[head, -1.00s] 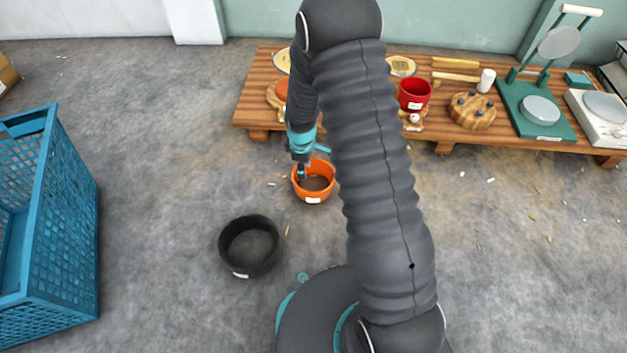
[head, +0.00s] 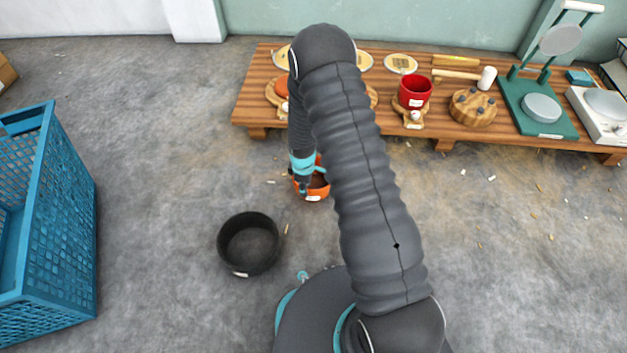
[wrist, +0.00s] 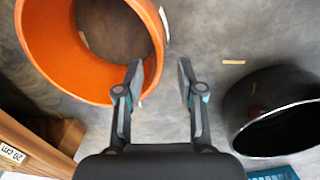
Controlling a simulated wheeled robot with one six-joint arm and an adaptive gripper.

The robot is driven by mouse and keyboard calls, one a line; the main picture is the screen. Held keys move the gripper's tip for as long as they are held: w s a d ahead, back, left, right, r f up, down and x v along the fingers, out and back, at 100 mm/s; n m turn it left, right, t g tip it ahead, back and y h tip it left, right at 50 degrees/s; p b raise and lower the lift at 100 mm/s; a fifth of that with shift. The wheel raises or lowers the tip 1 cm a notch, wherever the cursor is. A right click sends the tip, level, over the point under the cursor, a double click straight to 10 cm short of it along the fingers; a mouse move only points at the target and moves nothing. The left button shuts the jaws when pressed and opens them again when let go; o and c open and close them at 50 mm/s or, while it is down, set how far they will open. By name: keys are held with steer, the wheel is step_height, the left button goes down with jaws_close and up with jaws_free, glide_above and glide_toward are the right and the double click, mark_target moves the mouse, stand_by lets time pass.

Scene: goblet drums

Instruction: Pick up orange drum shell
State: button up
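The orange drum shell (head: 317,190) stands on the concrete floor in front of the low wooden table, partly hidden by my arm in the head view. In the wrist view the orange shell (wrist: 75,70) fills the upper left, its open ring showing the floor inside. My gripper (wrist: 160,72) is open, with one finger over or against the shell's near wall and the other finger outside it over bare floor. I cannot tell whether the finger touches the wall. My gripper (head: 304,188) shows at the shell's left side in the head view.
A black drum shell (head: 249,244) stands on the floor left of my base. A blue crate (head: 65,215) is at the far left. The wooden table (head: 290,118) holds a red shell (head: 414,91), a mallet and other tools. Floor between crate and table is clear.

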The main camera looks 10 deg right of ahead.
steer(key=f, duration=0.2)
steer(key=d+f+b, duration=0.1)
steer(key=f, duration=0.2)
steer(key=shift+w+d, duration=0.1)
steer(key=shift+r, duration=0.1)
jaws_close()
